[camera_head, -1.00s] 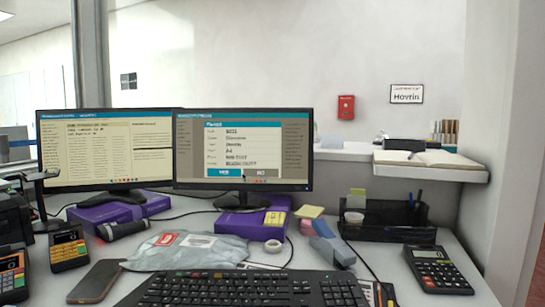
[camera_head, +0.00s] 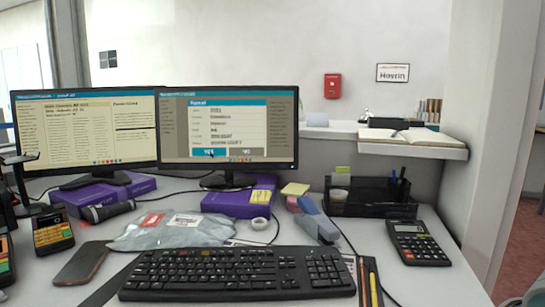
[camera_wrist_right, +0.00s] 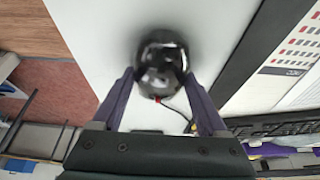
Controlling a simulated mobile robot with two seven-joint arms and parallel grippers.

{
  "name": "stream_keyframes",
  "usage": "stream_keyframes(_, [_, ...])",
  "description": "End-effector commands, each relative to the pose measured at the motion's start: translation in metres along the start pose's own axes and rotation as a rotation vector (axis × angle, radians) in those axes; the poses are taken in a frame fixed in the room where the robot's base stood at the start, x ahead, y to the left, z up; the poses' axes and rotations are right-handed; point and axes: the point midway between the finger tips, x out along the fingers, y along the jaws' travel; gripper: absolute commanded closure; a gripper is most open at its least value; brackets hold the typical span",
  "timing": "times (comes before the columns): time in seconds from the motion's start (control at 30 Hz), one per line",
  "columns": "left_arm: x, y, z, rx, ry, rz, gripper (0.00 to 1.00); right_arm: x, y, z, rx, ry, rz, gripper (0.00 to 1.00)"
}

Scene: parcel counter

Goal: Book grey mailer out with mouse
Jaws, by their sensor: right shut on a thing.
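The grey mailer (camera_head: 175,232) lies flat on the counter, left of centre behind the keyboard, with a red and a white label on top. The right monitor (camera_head: 228,125) shows a dialog with a blue and a grey button; the pointer is over the blue one. The dialog text is too blurred to read surely. In the right wrist view my right gripper (camera_wrist_right: 160,78) is shut on the shiny black mouse (camera_wrist_right: 162,62), one finger on each side, over a pale surface. Neither gripper shows in the head view.
The keyboard (camera_head: 237,272) fills the front centre. A phone (camera_head: 82,263) and a card terminal (camera_head: 52,233) are at left. A stapler (camera_head: 318,226), a black organiser (camera_head: 370,198) and a calculator (camera_head: 420,242) are at right. Purple boxes lie under the monitors.

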Motion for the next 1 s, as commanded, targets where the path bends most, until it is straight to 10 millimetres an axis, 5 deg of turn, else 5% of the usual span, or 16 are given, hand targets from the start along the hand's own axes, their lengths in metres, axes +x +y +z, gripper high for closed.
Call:
stream_keyframes(0.37, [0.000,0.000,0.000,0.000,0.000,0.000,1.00,0.000,0.000,0.000,0.000,0.001,-0.001,0.92])
stream_keyframes(0.4, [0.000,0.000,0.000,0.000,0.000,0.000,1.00,0.000,0.000,0.000,0.000,0.001,-0.001,0.20])
stream_keyframes(0.57, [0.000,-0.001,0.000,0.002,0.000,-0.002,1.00,0.000,0.000,0.000,0.000,0.001,0.000,0.02])
stream_keyframes(0.83, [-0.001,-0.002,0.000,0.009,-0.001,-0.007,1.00,-0.002,0.000,0.000,0.000,0.000,0.000,0.00])
stream_keyframes(1.0, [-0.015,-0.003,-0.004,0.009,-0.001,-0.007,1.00,-0.025,0.000,-0.002,-0.002,0.001,-0.002,0.00])
